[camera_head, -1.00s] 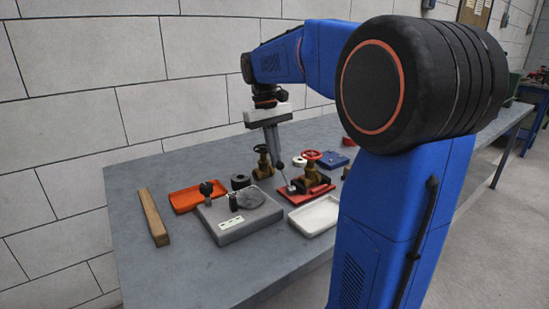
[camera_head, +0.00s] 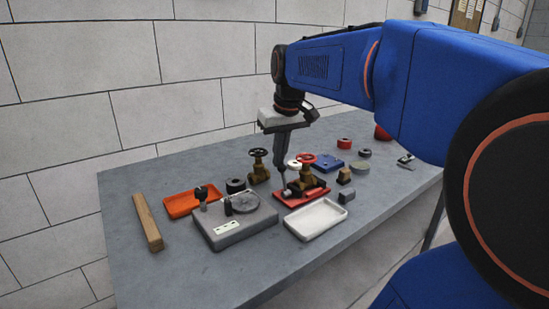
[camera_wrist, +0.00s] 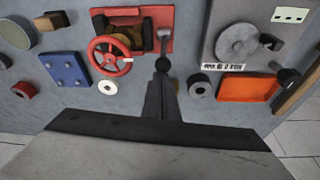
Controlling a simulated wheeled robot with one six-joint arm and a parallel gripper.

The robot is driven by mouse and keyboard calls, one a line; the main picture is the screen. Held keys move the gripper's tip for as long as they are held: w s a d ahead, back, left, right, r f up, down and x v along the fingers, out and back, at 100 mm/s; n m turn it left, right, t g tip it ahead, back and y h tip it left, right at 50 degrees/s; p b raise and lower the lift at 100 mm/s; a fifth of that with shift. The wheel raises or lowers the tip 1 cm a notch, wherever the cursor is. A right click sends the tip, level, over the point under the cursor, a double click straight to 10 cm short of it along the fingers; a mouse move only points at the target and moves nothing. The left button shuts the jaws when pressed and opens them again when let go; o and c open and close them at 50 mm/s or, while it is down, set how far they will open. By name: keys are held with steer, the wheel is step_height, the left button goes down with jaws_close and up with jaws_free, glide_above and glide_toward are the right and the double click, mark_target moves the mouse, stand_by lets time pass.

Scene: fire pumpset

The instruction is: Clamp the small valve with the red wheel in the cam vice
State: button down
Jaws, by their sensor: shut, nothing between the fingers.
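The small valve with the red wheel (camera_head: 306,160) has a brass body and sits upright between the dark jaws of the cam vice, whose red base (camera_head: 316,194) rests on the table. In the wrist view the red wheel (camera_wrist: 109,56) overlaps the near side of the vice (camera_wrist: 165,16). The vice's lever (camera_wrist: 165,50) rises beside the valve. My gripper (camera_head: 281,174) is shut and empty, pointing down at the lever's knob end, left of the valve. In the wrist view its fingertips (camera_wrist: 162,76) partly hide that end; I cannot tell whether they touch it.
A black-wheeled valve (camera_head: 258,168) stands behind, left of my gripper. A grey fixture (camera_head: 235,228), orange tray (camera_head: 180,205) and wooden bar (camera_head: 147,222) lie left. A white tray (camera_head: 317,220) lies in front of the vice. A blue block (camera_head: 326,162) and several small parts lie right.

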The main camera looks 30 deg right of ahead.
steer(key=s+t, duration=0.3)
steer(key=shift+d+r, duration=0.1)
steer(key=shift+r, duration=0.2)
steer(key=shift+s, duration=1.25)
